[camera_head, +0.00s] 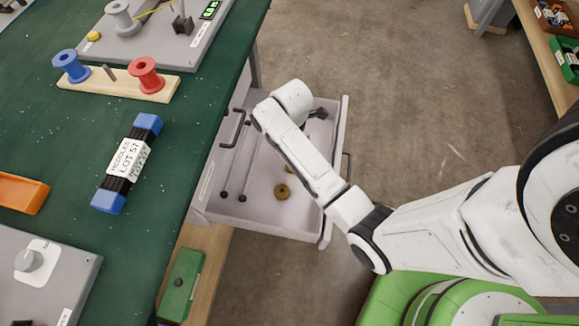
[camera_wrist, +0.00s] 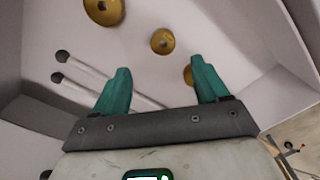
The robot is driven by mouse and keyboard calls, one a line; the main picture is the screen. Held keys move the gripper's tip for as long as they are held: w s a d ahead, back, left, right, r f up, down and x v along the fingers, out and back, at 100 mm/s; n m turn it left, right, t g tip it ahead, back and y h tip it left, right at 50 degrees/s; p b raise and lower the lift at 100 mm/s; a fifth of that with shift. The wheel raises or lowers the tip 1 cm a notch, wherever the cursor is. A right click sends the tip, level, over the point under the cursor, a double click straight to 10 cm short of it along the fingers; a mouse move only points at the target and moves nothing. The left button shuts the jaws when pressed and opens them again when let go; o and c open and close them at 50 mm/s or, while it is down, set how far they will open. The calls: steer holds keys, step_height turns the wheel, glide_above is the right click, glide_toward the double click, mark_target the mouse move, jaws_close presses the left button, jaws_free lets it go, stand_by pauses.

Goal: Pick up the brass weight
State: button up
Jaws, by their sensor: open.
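Round brass weights lie in the open drawer (camera_head: 262,208). In the head view one brass weight (camera_head: 282,191) shows clearly on the drawer floor, and a bit of another shows at the edge of my arm. In the wrist view one brass weight (camera_wrist: 104,10) is cut by the top edge, a smaller one (camera_wrist: 162,41) lies beyond the gap between the fingertips, and a third (camera_wrist: 188,75) is partly hidden by the right finger. My gripper (camera_wrist: 161,65) is open, its teal fingers apart with nothing held between them. In the head view my arm hides the fingers.
Two thin rods with dark knobs (camera_wrist: 62,57) lie in the drawer, left of the weights. Drawer walls surround the space. The green-topped table (camera_head: 165,190) stands left, with a wrapped needle pack (camera_head: 126,163) and a spool stand (camera_head: 120,87). Bare floor lies right of the drawer.

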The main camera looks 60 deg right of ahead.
step_height(320, 180, down, 4)
steer(key=shift+r+b, duration=0.1)
steer(key=shift+b, duration=0.3)
steer(key=shift+s+f+b, duration=0.15)
steer(key=shift+f+b, duration=0.3)
steer(key=shift+f, duration=0.95)
steer(key=shift+s+f+b, duration=0.1)
steer(key=shift+f+b, duration=0.35)
steer(key=shift+f, duration=0.9)
steer(key=shift+c, duration=0.4)
steer(key=c, duration=1.1)
